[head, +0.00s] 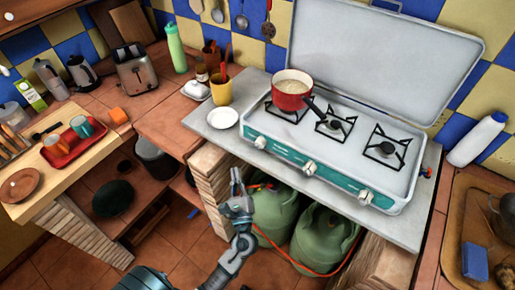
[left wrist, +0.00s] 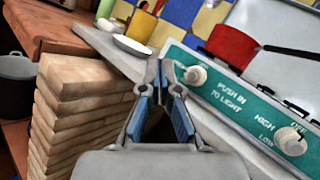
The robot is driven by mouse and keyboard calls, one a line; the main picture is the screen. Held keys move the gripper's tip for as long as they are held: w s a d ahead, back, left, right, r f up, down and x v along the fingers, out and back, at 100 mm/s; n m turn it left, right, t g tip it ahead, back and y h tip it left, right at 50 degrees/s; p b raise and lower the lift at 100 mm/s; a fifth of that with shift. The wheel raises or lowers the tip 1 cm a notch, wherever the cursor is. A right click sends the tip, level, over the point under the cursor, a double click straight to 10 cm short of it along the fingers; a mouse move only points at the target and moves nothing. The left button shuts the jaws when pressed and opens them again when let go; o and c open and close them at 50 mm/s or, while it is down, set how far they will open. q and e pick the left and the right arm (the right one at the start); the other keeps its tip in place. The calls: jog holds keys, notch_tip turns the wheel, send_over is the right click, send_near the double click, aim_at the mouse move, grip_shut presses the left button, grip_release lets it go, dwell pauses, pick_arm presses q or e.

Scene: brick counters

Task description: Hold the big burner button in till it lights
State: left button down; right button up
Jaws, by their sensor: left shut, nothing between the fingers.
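The camping stove (head: 390,120) has a teal front panel (head: 285,158) with three pale round knobs: left (head: 260,142), middle (head: 310,168) and right (head: 365,197). In the left wrist view the left knob (left wrist: 196,75) is just right of my fingers, beside the words "PUSH IN TO LIGHT". Another knob (left wrist: 291,141) is at the lower right. A red pot (head: 290,96) stands over the left burner; no flame shows. My left gripper (head: 236,176) is shut and empty, in front of the counter edge and apart from the knobs. It also shows in the left wrist view (left wrist: 163,72). My right gripper is not in view.
Green gas bottles (head: 322,238) with an orange hose stand below the counter. A brick pillar (left wrist: 75,115) is left of my gripper. A white saucer (head: 223,117) and a yellow cup (head: 221,91) stand left of the stove. The raised lid (head: 390,45) is behind the burners.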

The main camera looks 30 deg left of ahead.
aim_at(257, 147)
pick_arm(q)
jog(key=w+b, duration=0.1)
jog(key=w, duration=0.7)
jog(key=shift+w+f, duration=0.15)
jog(key=shift+w+d, duration=0.2)
jog(key=shift+d, duration=0.25)
jog(key=shift+a, duration=0.6)
jog(key=shift+d, duration=0.45)
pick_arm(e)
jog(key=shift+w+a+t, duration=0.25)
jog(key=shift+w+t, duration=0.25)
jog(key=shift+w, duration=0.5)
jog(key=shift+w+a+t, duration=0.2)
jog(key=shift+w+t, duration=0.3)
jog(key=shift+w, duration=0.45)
pick_arm(q)
jog(key=shift+a, duration=0.3)
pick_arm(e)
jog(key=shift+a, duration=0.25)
pick_arm(q)
jog(key=shift+w, duration=0.1)
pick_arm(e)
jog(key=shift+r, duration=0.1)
